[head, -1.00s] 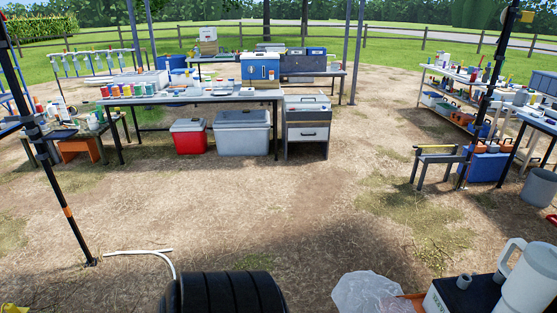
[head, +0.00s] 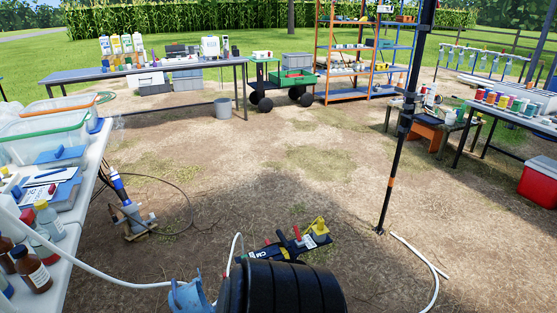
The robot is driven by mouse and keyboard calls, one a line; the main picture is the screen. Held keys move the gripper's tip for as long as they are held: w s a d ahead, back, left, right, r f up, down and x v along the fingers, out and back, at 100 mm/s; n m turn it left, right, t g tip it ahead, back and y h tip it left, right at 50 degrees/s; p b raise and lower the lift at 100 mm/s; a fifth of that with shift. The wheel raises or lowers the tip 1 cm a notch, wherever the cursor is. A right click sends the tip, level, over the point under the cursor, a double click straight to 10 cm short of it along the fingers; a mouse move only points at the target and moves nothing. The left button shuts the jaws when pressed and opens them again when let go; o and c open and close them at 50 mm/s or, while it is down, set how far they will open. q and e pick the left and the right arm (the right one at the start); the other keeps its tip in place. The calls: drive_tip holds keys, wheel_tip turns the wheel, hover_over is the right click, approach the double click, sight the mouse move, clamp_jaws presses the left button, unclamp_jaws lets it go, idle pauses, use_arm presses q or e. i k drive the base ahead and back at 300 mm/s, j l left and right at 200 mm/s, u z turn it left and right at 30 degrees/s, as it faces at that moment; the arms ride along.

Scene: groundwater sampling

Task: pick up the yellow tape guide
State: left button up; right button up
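A small yellow piece (head: 319,226) sits at the right end of a dark board (head: 285,248) on the ground, just beyond the bottom middle of the head view. It may be the yellow tape guide, but it is too small to tell its exact shape. Red and black handled parts stand on the same board. Neither of my grippers is in the head view.
A black pole (head: 398,150) stands right of the board, with a white hose (head: 432,265) near its foot. A blue object (head: 190,296) lies at the bottom. A white table (head: 85,200) with bottles is left. Open dirt lies beyond the board.

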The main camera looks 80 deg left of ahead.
sight(320, 229)
drive_tip(key=u, duration=2.4)
drive_tip(key=i+l+u, duration=0.1)
drive_tip(key=u, duration=0.45)
drive_tip(key=i+l+u, duration=0.15)
drive_tip(key=l, duration=0.2)
drive_tip(key=i+l+u, duration=0.1)
drive_tip(key=l, duration=0.25)
drive_tip(key=i+l+u, duration=0.15)
drive_tip(key=l, duration=0.2)
drive_tip(key=i+l+u, duration=0.15)
drive_tip(key=l, duration=0.2)
drive_tip(key=l+u, duration=0.1)
drive_tip(key=l, duration=0.3)
drive_tip(key=i, duration=0.05)
